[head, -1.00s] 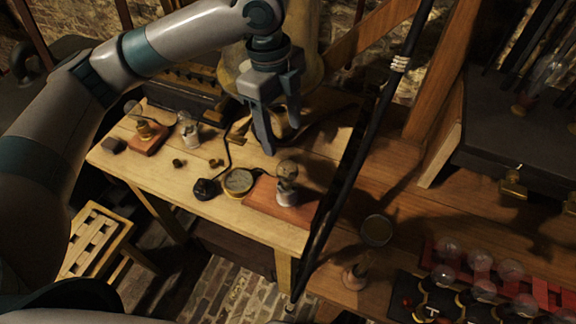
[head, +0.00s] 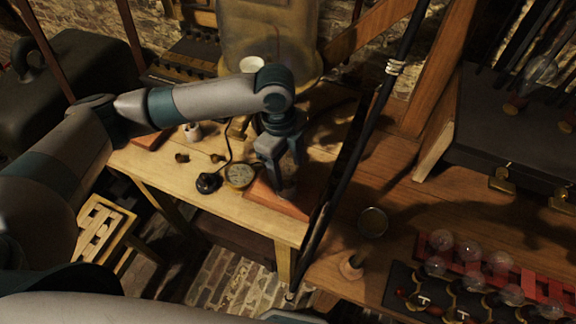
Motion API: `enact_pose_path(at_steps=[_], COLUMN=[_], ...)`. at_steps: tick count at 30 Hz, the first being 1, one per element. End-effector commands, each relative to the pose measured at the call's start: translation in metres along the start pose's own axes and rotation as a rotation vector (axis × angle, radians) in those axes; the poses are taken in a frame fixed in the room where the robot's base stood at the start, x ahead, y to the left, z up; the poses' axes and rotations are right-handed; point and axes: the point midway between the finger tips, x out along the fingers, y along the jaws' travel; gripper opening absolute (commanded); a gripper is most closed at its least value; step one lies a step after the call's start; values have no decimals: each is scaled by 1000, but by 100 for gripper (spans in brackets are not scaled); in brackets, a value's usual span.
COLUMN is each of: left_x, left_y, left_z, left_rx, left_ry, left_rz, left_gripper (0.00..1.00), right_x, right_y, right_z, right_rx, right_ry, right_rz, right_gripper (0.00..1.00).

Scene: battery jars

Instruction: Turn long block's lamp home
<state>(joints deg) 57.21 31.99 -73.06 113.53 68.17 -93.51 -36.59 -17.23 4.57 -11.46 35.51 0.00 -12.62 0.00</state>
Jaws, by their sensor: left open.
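The long block (head: 259,197) is a reddish-brown wooden slab at the front right of the pale bench. Its lamp stood on it as a glass bulb over a pale socket in the earlier view; now it is mostly hidden behind my left gripper. My left gripper (head: 287,176) points down over the block at the lamp's place, its jaws open. One finger is in front of the lamp, so I cannot tell whether either finger touches it or how far the bulb is turned. My right gripper is not in view.
A round brass gauge (head: 240,175) and a dark knob (head: 208,183) with a cable lie left of the block. A long black rod (head: 352,170) slants just right of it. Several glass bulbs stand in a red rack (head: 441,242) at lower right.

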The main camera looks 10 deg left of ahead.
Motion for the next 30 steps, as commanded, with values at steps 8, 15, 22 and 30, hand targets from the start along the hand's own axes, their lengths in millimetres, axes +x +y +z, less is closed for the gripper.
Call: enact_pose_path(at_steps=[8,15,22,30], left_x=[5,4,4,3], left_y=[0,0,0,0], left_z=[0,0,0,0], left_rx=[0,0,9,199], left_ry=[1,0,0,-1], left_rz=[-1,-1,0,25], left_gripper=[60,32,15,15], right_x=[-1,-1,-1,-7], right_y=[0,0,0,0], right_z=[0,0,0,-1], right_rx=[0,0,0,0], right_ry=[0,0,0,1], right_rz=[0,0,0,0], right_gripper=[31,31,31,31])
